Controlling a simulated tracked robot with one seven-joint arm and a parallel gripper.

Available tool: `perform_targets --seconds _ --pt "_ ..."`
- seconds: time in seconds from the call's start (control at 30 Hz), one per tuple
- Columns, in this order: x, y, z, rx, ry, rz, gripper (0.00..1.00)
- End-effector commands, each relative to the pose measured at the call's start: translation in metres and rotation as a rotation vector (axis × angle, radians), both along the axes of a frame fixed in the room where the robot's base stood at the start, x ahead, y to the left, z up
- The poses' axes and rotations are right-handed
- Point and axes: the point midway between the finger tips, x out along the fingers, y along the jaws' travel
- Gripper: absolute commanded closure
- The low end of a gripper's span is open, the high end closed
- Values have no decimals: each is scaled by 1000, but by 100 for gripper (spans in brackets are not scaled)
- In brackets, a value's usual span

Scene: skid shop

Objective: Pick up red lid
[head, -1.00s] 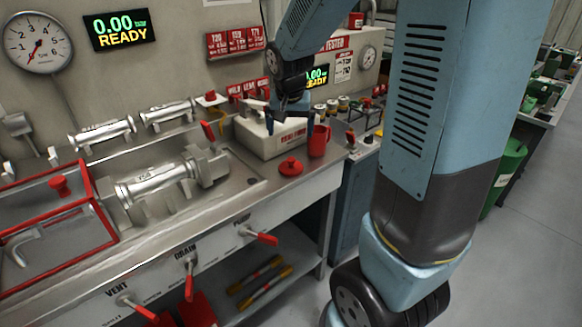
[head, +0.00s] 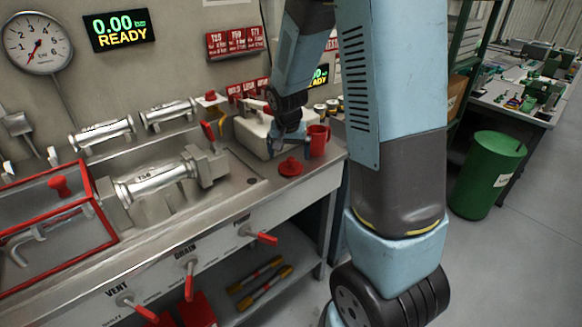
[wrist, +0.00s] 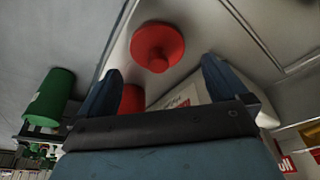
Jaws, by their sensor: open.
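The red lid (head: 291,166), a round disc with a knob, lies on the metal bench top near its right front corner. In the wrist view the lid (wrist: 157,46) shows beyond my fingertips, roughly between them. My gripper (head: 288,148) is open and empty, close above and behind the lid, apart from it. In the wrist view my gripper's two blue fingers (wrist: 163,82) are spread. A red mug (head: 318,140) stands just right of the lid; in the wrist view it is partly hidden behind my gripper.
A white box (head: 250,133) stands behind my gripper. A metal valve body (head: 160,180) and a red-framed guard (head: 60,215) are on the bench to the left. Red-handled levers (head: 262,238) stick out from the bench front. A green bin (head: 487,175) stands on the floor at right.

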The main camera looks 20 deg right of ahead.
Motion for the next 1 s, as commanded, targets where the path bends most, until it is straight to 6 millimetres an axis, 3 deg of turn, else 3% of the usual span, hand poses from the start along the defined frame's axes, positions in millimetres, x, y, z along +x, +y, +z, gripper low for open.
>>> perform_targets --seconds 0.5,0.83,1.0 --pt "16 -11 -44 0 1 0 0" --pt "17 -12 -48 0 -2 0 0" --pt "17 -12 -48 0 -2 0 14"
